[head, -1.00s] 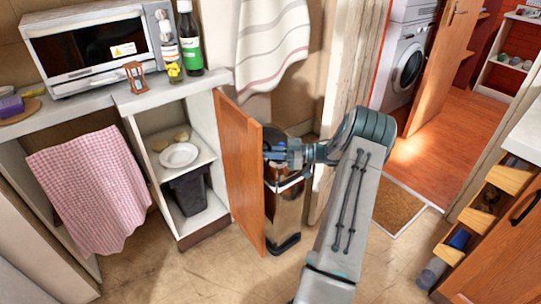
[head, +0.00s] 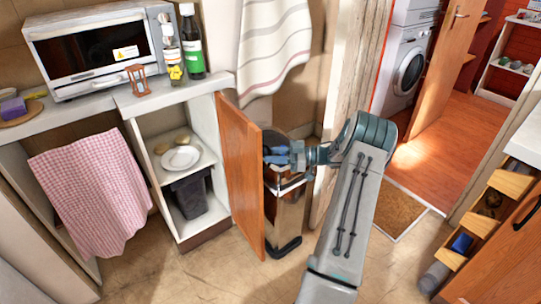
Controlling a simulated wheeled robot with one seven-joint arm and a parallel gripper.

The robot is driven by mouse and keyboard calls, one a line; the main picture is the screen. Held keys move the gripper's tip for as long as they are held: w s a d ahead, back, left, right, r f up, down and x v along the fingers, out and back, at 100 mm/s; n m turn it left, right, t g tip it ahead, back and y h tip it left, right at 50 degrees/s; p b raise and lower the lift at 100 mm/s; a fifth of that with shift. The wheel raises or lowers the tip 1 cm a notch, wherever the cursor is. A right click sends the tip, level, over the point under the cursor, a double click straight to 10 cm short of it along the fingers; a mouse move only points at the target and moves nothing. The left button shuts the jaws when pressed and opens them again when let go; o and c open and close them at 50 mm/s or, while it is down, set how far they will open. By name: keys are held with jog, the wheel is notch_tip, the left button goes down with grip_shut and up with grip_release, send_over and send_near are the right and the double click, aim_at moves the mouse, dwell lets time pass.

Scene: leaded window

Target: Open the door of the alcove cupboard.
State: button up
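The alcove cupboard (head: 222,150) stands below the counter at left of centre. Its wooden door (head: 240,172) is swung wide open, hinged at the cupboard's right side and sticking out into the room. Inside, a white plate (head: 181,158) and small brownish items lie on the upper shelf. A dark bin (head: 189,195) stands on the lower one. My gripper (head: 272,152) is at the right side of the door, near its upper free edge. The door panel partly hides the fingertips, so I cannot tell whether they touch it or how far apart they are.
A metal bin (head: 290,205) stands on the floor just behind the door, below my gripper. A microwave (head: 95,48), an hourglass (head: 137,80) and bottles (head: 190,42) stand on the counter. Floor in front of the cupboard is clear. Open drawers (head: 490,205) jut out at right.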

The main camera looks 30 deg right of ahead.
jog(key=v, duration=1.3)
jog(key=w+a+r+m+t+h+p, duration=0.2)
jog(key=w+a+r+t+h+p, duration=0.25)
jog(key=w+r, duration=0.75)
jog(key=w+a+r+m+h+p, duration=0.25)
jog(key=a+r+h, duration=0.3)
jog(key=r, duration=0.35)
jog(key=w+a+r+m+h+p, duration=0.1)
jog(key=a+r+m+h+p, duration=0.2)
jog(key=r+h, duration=0.45)
jog(key=s+a+m+g+p, duration=0.1)
jog(key=s+a+g+p, duration=0.1)
jog(key=s+a, duration=0.6)
jog(key=s+a+m+g+y+p, duration=0.1)
jog(key=s+a+g, duration=0.4)
jog(key=s, duration=1.1)
jog(key=s+a+m+g+y+p, duration=0.1)
jog(key=s+a+g+p, duration=0.3)
jog(key=s+a, duration=0.6)
jog(key=shift+s+a+r+m, duration=0.15)
jog(key=shift+s+a+m, duration=0.3)
jog(key=shift+s, duration=0.6)
